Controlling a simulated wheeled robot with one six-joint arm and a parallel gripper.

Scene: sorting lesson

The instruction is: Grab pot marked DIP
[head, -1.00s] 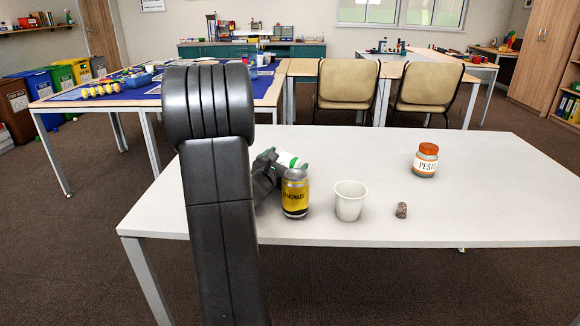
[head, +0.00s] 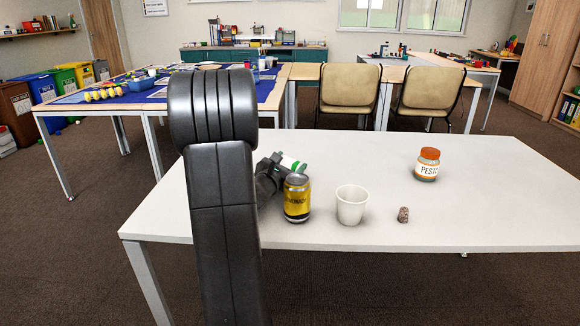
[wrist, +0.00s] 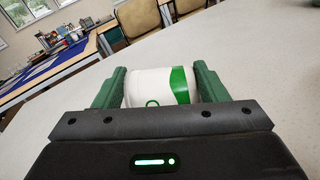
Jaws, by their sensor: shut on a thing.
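A white pot with a green band (wrist: 148,83) sits between the green fingers of my gripper (wrist: 155,90) in the wrist view. The fingers press on both its sides, so my gripper is shut on it. No DIP lettering can be read; only part of a green mark shows. In the head view the white and green pot (head: 291,163) shows behind the yellow can, partly hidden by the can and my gripper (head: 272,172). I cannot tell whether it touches the table.
On the white table (head: 450,220) a yellow lemonade can (head: 297,200) stands close in front of my gripper. A white cup (head: 351,206), a cork (head: 403,215) and an orange-lidded pesto jar (head: 427,165) stand to the right. The table's right part is mostly clear.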

